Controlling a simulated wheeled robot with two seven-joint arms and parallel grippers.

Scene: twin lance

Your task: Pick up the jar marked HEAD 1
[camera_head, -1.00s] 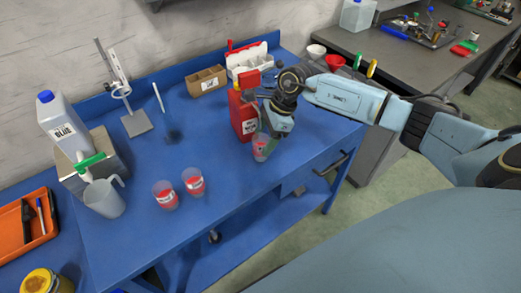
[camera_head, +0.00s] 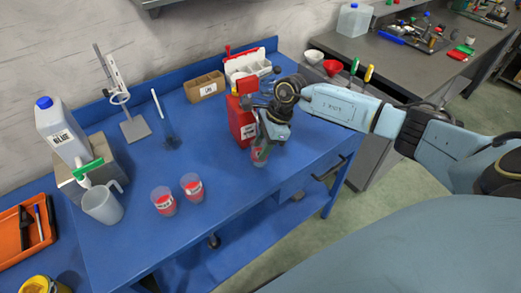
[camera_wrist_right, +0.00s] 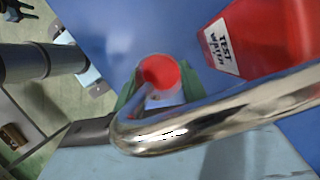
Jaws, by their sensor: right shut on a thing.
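My right gripper (camera_head: 263,143) is shut on a clear jar (camera_head: 259,157) with red in it, at the front right of the blue table, beside the red container. In the right wrist view the jar (camera_wrist_right: 160,72) is seen from above, between the green fingers of the gripper (camera_wrist_right: 158,92). Its marking cannot be read, and whether its base touches the table is hard to tell. Two similar jars with red contents and white labels, one (camera_head: 163,201) and another (camera_head: 192,187), stand at the table's middle front; their labels are too small to read. My left gripper is out of view.
A red container (camera_head: 241,122), labelled TEST WATER in the right wrist view (camera_wrist_right: 265,40), stands close to the held jar. A grey jug (camera_head: 102,206), a white BLUE canister (camera_head: 62,130), a stand (camera_head: 134,128) and a cardboard box (camera_head: 205,88) stand left and behind.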

